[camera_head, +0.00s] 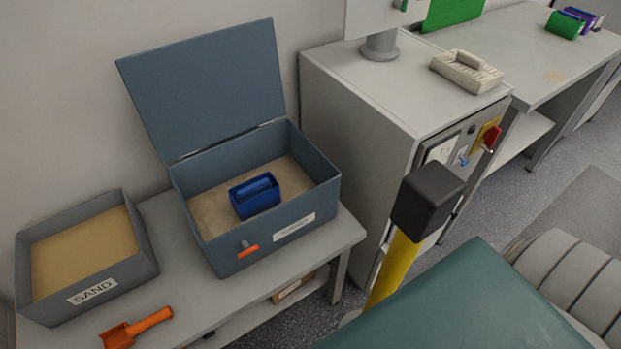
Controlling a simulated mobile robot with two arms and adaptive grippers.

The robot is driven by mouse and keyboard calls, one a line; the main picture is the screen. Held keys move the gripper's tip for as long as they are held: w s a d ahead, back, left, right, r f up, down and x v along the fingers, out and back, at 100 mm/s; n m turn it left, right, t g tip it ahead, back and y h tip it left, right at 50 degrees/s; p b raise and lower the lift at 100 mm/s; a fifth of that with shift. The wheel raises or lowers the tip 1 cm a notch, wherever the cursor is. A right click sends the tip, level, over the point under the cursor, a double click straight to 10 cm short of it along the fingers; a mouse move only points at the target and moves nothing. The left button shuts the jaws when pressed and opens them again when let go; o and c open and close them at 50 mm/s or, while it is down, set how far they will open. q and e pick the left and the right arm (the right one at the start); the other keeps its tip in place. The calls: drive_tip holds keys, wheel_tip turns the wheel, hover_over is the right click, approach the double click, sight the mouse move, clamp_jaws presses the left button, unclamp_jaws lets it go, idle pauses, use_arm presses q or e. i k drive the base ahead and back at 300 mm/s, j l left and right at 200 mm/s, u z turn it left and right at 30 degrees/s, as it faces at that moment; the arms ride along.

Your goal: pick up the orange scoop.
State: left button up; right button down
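An orange scoop (117,335) lies on the grey bench at the lower left. Its handle points up and to the right. It lies in front of an open grey box of sand (148,262) labelled SAND. Neither of my grippers shows in the head view.
A blue-grey lidded box (325,195) stands open on the bench (190,290), with a blue item (256,198) on its sand. A yellow post with a black top (428,197) stands right of centre. A teal surface (460,315) fills the bottom right. A grey cabinet (355,110) stands behind.

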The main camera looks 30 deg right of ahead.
sight(120, 336)
drive_tip(key=z, duration=0.5)
drive_tip(key=u, duration=1.4)
